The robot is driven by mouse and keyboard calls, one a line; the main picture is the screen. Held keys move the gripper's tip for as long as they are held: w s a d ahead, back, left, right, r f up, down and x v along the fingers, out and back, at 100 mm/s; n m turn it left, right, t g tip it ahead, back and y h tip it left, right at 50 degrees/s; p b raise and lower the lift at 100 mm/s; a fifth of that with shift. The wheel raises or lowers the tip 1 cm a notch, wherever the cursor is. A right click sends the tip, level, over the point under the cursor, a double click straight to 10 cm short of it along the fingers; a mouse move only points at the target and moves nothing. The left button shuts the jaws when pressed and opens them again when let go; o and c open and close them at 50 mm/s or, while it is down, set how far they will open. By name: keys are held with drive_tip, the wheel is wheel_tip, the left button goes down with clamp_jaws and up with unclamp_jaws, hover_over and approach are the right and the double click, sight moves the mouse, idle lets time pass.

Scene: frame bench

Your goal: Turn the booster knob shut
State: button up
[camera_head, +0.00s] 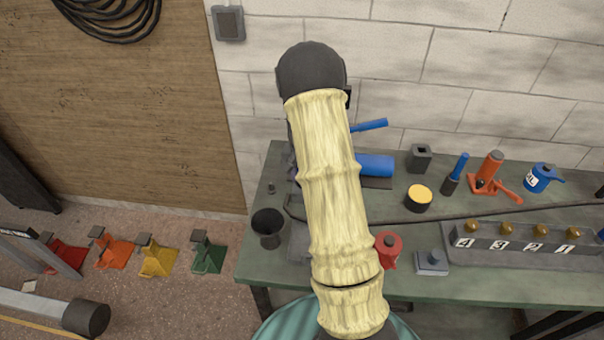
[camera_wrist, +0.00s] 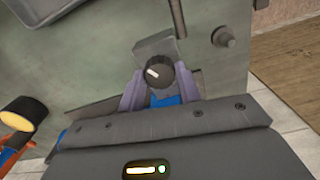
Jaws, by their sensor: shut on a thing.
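A round black knob (camera_wrist: 160,75) with a white pointer line sits on a grey block (camera_wrist: 154,46) in the wrist view. The pointer line lies toward the picture's left side of the knob. My gripper (camera_wrist: 160,78) has its two purple fingers on either side of the knob, shut on it. A bit of blue (camera_wrist: 165,101) shows just below the knob, between the fingers. In the head view my arm hides the knob and the gripper.
The green bench (camera_head: 470,286) holds a blue cylinder (camera_head: 376,165), a dark cup (camera_head: 268,225), a red can (camera_head: 388,250), an orange jack (camera_head: 488,173) and a numbered rack (camera_head: 520,241). A small post (camera_wrist: 224,38) stands near the knob. Jack stands are on the floor at left.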

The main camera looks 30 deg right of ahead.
drive_tip(key=m+p, duration=0.2)
drive_tip(key=m, duration=0.4)
drive_tip(key=shift+r, duration=0.1)
idle(0.4)
drive_tip(key=o, duration=1)
drive_tip(key=shift+c, duration=0.2)
wheel_tip(320, 180, up, 17)
drive_tip(key=shift+r+b, duration=0.2)
drive_tip(key=shift+b, duration=0.1)
